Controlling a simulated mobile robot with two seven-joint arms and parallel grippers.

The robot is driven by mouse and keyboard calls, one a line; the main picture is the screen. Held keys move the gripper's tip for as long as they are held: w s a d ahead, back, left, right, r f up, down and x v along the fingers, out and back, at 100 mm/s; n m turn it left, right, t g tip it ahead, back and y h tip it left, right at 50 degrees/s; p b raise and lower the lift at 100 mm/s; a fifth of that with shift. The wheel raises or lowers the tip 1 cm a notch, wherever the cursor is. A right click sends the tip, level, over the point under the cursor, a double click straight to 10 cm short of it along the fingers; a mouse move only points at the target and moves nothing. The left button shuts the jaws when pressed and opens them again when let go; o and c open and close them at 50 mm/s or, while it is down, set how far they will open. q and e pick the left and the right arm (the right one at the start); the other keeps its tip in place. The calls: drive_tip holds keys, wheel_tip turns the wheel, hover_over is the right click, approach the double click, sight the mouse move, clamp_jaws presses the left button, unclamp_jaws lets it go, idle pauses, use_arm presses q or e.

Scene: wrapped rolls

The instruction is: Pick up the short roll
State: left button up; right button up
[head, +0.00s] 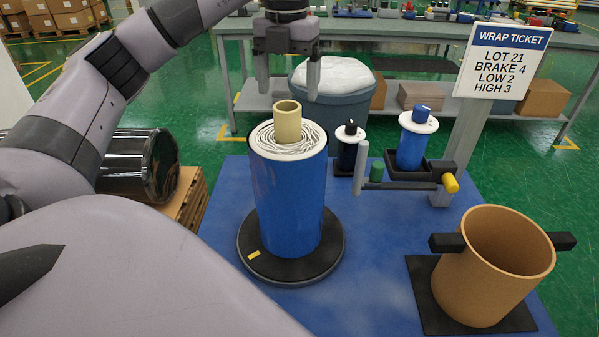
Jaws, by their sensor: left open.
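A tall blue wrapped roll (288,205) stands upright on a round black turntable (333,250), with a tan core tube (288,125) sticking out of its white top. Two smaller rolls with white tops stand behind it to the right: a short dark one (347,155) and a blue one (411,148) in a black holder. I cannot tell for certain which is the short roll; the dark one looks shortest. My left gripper (288,88) is open and empty, pointing down above the tall roll's core. My right gripper is out of view.
A brown open drum (485,295) with black handles stands at front right. A grey bin (333,108) stands behind. Blue floor before the drum is clear.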

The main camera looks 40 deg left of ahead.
sight(287, 115)
use_arm(q)
drive_tip(key=f, duration=0.6)
drive_tip(key=shift+s+f, duration=0.25)
drive_tip(key=shift+s, duration=0.05)
drive_tip(key=shift+d, duration=0.1)
drive_tip(key=shift+c, duration=0.3)
clamp_jaws()
